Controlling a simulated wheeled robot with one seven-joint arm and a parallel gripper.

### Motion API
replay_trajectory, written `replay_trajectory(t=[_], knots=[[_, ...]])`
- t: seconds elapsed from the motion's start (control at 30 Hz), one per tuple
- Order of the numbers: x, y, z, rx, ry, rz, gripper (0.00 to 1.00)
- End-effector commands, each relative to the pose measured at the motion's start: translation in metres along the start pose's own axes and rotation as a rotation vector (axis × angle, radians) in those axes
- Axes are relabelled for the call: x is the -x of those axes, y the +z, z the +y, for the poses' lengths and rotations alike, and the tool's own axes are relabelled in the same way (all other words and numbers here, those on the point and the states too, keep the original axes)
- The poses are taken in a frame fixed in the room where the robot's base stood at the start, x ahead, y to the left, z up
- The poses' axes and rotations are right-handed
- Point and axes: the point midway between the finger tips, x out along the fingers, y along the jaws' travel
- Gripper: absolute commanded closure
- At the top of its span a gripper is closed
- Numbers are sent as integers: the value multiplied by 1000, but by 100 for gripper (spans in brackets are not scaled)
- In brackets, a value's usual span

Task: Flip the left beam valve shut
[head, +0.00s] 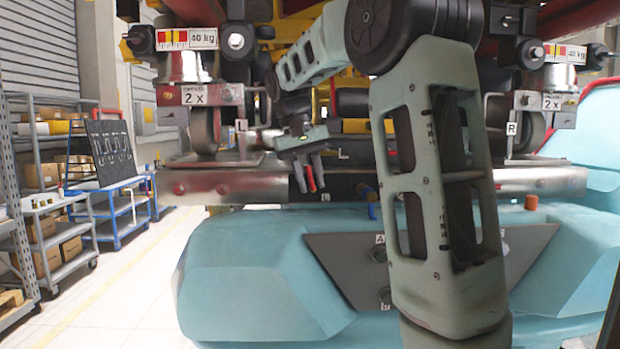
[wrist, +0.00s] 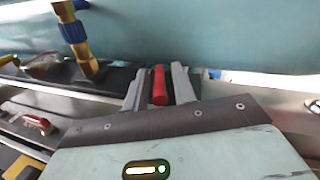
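A red valve handle (head: 310,180) hangs at the front of the silver beam (head: 235,187), on the side with the "L" label. My gripper (head: 308,175) is at this handle, pointing down. In the wrist view the red handle (wrist: 159,86) lies between the two grey fingers (wrist: 160,90), roughly in line with them. Narrow gaps seem to show on both sides of it, so the fingers look open around it rather than clamped. The valve body is hidden behind my gripper.
An orange cap (head: 531,202) sits farther right. The teal body (head: 250,270) lies below the beam. Shelves and a blue cart (head: 112,215) stand left beside open floor.

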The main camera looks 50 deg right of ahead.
Motion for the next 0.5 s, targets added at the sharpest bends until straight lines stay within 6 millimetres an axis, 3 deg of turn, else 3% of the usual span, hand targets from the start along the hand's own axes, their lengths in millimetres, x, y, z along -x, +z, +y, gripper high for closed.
replay_trajectory(t=[0.03,0.1,0.27,0.5], knots=[[0,0,0,0,0,0,88],[0,0,0,0,0,0,100],[0,0,0,0,-7,1,100],[-1,2,5,-10,-173,31,100]])
